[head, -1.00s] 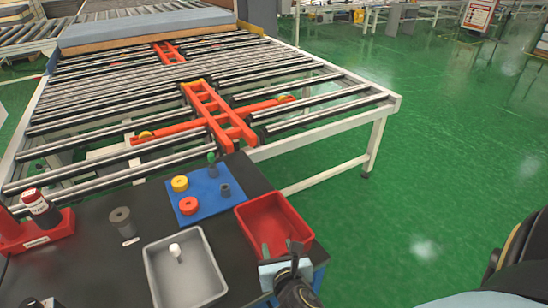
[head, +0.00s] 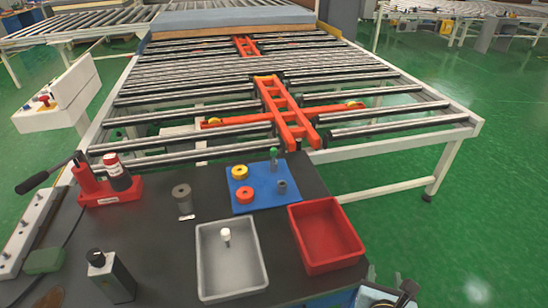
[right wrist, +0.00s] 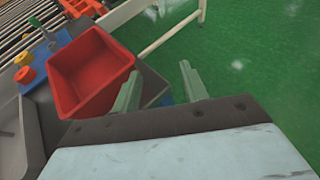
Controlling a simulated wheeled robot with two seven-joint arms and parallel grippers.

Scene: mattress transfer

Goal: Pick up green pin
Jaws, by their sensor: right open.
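The green pin (head: 273,154) stands upright on the blue mat (head: 253,205), near its far edge, with its lower part in a grey holder. It also shows at the top left of the right wrist view (right wrist: 36,24), small and tilted by the camera. My right gripper (head: 388,277) is at the bottom right of the head view, right of the red tray and well away from the pin. In the right wrist view its two fingers (right wrist: 159,76) are spread apart with nothing between them. My left gripper is not in view.
A red tray (head: 351,248) lies between my right gripper and the mat. A grey tray (head: 206,285) holds a white-topped part. Yellow and red rings and a grey cylinder share the mat. A roller conveyor (head: 390,133) stands behind the dark table. Green floor lies open at right.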

